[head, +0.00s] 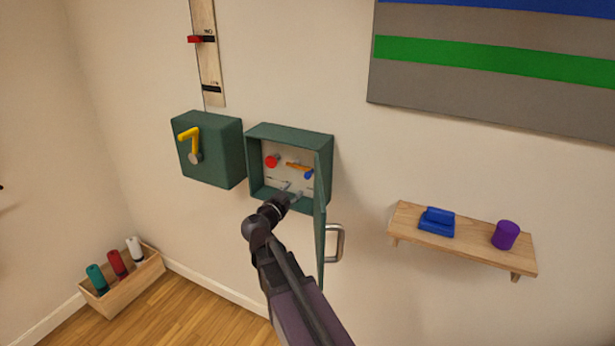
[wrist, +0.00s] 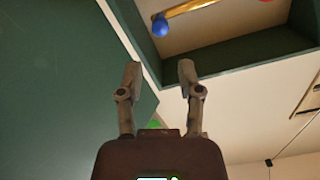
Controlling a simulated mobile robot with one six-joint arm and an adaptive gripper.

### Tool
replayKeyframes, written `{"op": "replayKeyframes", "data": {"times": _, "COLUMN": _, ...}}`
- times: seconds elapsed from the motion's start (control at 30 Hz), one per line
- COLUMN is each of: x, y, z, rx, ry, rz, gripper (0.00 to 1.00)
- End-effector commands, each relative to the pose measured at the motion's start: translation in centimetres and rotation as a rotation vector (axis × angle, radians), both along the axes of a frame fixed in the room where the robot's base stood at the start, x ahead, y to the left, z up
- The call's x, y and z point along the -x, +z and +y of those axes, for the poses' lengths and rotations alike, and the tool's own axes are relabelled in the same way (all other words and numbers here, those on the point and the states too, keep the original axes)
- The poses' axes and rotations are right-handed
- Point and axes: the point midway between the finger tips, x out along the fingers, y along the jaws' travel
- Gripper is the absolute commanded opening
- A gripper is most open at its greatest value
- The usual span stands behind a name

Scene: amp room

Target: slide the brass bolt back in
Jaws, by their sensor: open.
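The brass bolt (head: 295,164) is a short rod inside the open green wall box (head: 290,133), with a blue knob (head: 309,174) at its right end. In the wrist view the bolt (wrist: 190,8) and its blue knob (wrist: 160,26) show at the top, beyond my fingertips. My gripper (head: 291,189) is at the lower front of the box, below the bolt. In the wrist view my gripper (wrist: 160,72) has its fingers apart with nothing between them. The fingers are not touching the knob. How far the bolt is slid is hard to tell.
The box's door (head: 320,220) stands open on the right, close beside my arm, with a metal handle (head: 336,243). A red knob (head: 272,161) sits left of the bolt. A closed green box with a yellow lever (head: 188,136) is at left. A wooden shelf (head: 470,246) is at right.

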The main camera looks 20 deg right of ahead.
Motion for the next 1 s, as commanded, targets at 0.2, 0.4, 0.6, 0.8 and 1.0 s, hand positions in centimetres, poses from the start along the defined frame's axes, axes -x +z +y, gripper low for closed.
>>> {"op": "replayKeyframes", "data": {"times": 0.2, "x": -2.3, "y": 0.0, "z": -2.7, "rx": 0.0, "ry": -0.001, "rz": 0.0, "gripper": 0.47}}
{"op": "replayKeyframes", "data": {"times": 0.4, "x": -4.2, "y": 0.0, "z": -5.1, "rx": 0.0, "ry": -0.001, "rz": 0.0, "gripper": 0.47}}
{"op": "replayKeyframes", "data": {"times": 0.6, "x": -5.7, "y": 0.0, "z": -7.1, "rx": -0.001, "ry": 0.0, "rz": 0.001, "gripper": 0.47}}
{"op": "replayKeyframes", "data": {"times": 0.8, "x": -6.4, "y": 0.0, "z": -8.1, "rx": -0.001, "ry": 0.001, "rz": 0.0, "gripper": 0.47}}
{"op": "replayKeyframes", "data": {"times": 1.0, "x": -6.5, "y": 0.0, "z": -8.3, "rx": 0.0, "ry": 0.002, "rz": 0.0, "gripper": 0.47}}
